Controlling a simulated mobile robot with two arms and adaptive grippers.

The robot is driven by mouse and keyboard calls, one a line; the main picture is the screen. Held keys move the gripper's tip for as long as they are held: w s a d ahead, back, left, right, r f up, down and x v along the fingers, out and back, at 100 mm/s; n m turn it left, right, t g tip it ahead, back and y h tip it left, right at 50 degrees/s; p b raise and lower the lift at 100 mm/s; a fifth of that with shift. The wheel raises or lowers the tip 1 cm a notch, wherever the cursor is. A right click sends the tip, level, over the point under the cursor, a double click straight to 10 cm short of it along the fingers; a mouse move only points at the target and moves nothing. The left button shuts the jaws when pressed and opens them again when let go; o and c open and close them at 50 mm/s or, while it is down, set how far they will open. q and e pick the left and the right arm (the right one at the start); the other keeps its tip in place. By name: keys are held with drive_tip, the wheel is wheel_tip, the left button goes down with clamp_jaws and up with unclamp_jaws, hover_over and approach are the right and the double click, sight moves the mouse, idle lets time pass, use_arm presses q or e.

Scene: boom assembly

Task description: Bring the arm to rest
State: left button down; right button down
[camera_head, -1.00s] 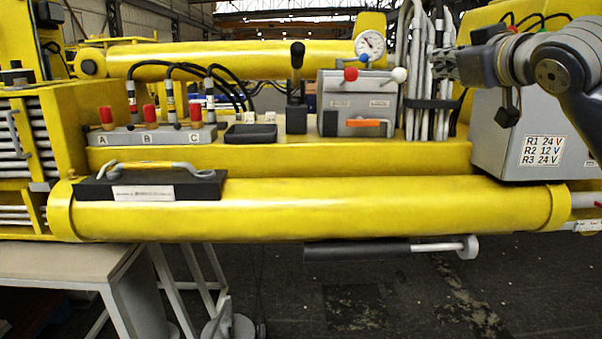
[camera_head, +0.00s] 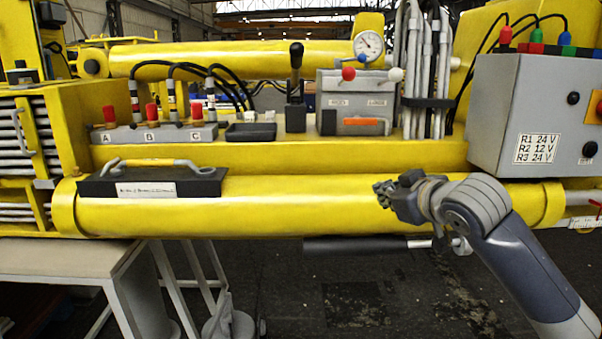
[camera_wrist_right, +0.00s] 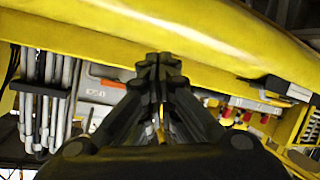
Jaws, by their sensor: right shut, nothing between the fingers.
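My right gripper (camera_head: 380,190) is in front of the big lower yellow cylinder (camera_head: 300,212), toward its right part. Its fingers point left and are shut with nothing between them. In the right wrist view the closed fingertips (camera_wrist_right: 158,64) show in the middle, with the yellow boom behind them. I cannot tell whether the gripper touches the cylinder; it looks apart from it. My right forearm comes in from the lower right. My left gripper is not in view.
A grey box (camera_head: 494,110) with R1, R2, R3 labels stands at right. A valve panel (camera_head: 340,92), a gauge (camera_head: 369,44) and red-capped couplings (camera_head: 152,128) line the boom. A black-gripped rod (camera_head: 355,245) hangs below the cylinder. A table (camera_head: 60,258) stands at left.

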drive_tip(key=s+a+f+g, duration=0.1)
drive_tip(key=s+f+g, duration=0.1)
drive_tip(key=s+f, duration=0.5)
drive_tip(key=s+a+f+m+g, duration=0.1)
drive_tip(key=s+f, duration=0.1)
drive_tip(key=f, duration=1)
drive_tip(key=s+a+f+g, duration=0.1)
drive_tip(key=s+f+g, duration=0.1)
drive_tip(key=s+f, duration=0.5)
drive_tip(key=s+d+f+m+g+h, duration=0.2)
drive_tip(key=s+d+f+g, duration=0.1)
drive_tip(key=s+f, duration=0.75)
drive_tip(key=s+d+f+m+g+h, duration=0.15)
drive_tip(key=s+d+f, duration=0.25)
drive_tip(key=s+f, duration=0.7)
drive_tip(key=s+f+g, duration=0.1)
drive_tip(key=s+f, duration=0.2)
drive_tip(key=f, duration=0.9)
drive_tip(key=s+f+g, duration=0.1)
drive_tip(key=s+f, duration=0.1)
drive_tip(key=f, duration=1)
drive_tip(key=s+d+f+g, duration=0.1)
drive_tip(key=s+d+f, duration=0.1)
drive_tip(key=s+f, duration=1.2)
drive_tip(key=s, duration=0.2)
drive_tip(key=shift+s+d+f, duration=0.15)
drive_tip(key=shift+s+d, duration=0.1)
drive_tip(key=shift+s, duration=0.1)
